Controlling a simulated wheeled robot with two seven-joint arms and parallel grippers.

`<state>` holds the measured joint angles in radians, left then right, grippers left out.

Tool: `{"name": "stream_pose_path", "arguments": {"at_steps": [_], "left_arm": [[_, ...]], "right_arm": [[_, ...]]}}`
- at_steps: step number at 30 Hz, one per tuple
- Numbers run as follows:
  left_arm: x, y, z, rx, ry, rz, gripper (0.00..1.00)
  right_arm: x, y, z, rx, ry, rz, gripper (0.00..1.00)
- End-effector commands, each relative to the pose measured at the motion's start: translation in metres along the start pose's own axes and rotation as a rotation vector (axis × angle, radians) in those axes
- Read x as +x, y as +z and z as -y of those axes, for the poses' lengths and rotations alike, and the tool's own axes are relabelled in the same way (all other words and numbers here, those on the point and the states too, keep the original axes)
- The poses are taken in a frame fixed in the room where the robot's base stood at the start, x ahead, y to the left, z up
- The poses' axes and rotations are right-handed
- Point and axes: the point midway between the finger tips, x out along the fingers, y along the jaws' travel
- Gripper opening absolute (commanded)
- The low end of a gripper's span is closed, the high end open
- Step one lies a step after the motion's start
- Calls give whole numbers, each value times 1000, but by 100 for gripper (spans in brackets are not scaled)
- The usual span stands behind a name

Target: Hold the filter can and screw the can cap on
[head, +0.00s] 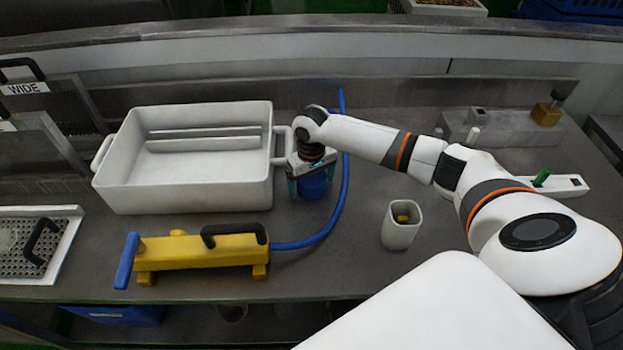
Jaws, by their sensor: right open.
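A blue cylinder (315,187), which looks like the filter can, stands on the grey bench just right of the white tub. My right gripper (311,180) points down over it, with its teal fingers apart on either side of the cylinder. I cannot tell whether the fingers touch it. The top of the cylinder is hidden under the gripper, so I cannot see whether a cap sits on it. I cannot pick out the can cap for certain. My left gripper is not in view.
A white tub (190,197) stands left of the gripper. A yellow tool (205,252) with a blue hose (341,190) lies in front. A white cup (400,232) holding something yellow stands to the right. A grey block (500,128) is at the back right.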

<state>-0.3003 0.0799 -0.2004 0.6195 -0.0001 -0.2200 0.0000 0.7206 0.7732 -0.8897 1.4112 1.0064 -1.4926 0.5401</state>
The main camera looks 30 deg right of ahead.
Motion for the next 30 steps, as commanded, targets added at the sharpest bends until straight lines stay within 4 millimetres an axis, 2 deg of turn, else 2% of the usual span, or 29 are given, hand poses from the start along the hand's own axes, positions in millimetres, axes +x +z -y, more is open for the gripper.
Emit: {"name": "stream_pose_path", "arguments": {"at_steps": [5, 14, 23, 30], "left_arm": [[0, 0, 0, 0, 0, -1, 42], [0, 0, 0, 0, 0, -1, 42], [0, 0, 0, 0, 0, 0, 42], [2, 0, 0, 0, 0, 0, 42]], "right_arm": [[0, 0, 0, 0, 0, 0, 95], [0, 0, 0, 0, 0, 0, 47], [-2, 0, 0, 0, 0, 0, 47], [-24, 1, 0, -1, 1, 1, 47]]}}
